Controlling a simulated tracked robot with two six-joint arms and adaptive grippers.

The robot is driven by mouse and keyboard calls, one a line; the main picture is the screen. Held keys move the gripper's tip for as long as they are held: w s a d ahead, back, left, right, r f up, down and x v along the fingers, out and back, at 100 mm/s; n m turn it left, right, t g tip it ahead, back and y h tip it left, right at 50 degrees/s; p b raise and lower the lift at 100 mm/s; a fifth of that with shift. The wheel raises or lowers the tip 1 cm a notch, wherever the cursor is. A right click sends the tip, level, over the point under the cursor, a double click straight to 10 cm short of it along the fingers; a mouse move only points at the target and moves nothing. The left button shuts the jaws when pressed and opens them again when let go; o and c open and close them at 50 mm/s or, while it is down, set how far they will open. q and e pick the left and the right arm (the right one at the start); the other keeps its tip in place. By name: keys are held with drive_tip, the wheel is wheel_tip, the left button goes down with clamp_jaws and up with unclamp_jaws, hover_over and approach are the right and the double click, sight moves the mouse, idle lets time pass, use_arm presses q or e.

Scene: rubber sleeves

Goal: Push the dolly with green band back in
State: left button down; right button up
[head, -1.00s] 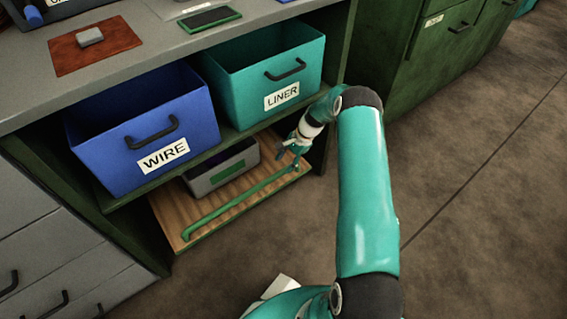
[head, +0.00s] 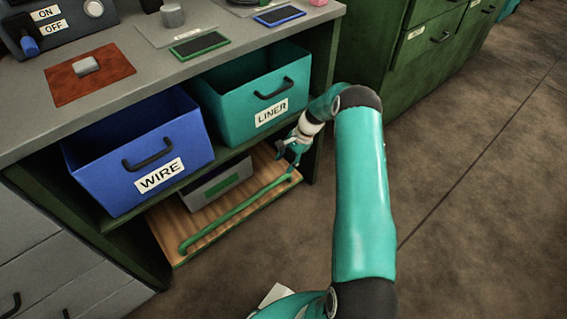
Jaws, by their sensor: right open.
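The dolly is a flat wooden board (head: 172,228) with a green bar (head: 235,212) along its front edge. It sits low under the bench, its front sticking out from beneath the shelf. A grey box (head: 205,192) with a green label stands on it, partly hidden by the shelf above. My right gripper (head: 291,161) is open at the right end of the green bar, close to it; I cannot tell whether it touches. My left gripper is not in view.
A blue WIRE bin (head: 130,188) and a teal LINER bin (head: 250,88) stand on the shelf above the dolly. Grey drawers (head: 45,265) are to the left, a green cabinet (head: 425,60) at the right. The brown floor (head: 460,210) in front is clear.

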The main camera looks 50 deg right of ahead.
drive_tip(key=p+v, duration=0.1)
drive_tip(key=v, duration=0.1)
drive_tip(key=shift+s+d+r, duration=0.1)
drive_tip(key=shift+d+r, duration=0.05)
drive_tip(key=shift+r, duration=0.1)
idle(0.5)
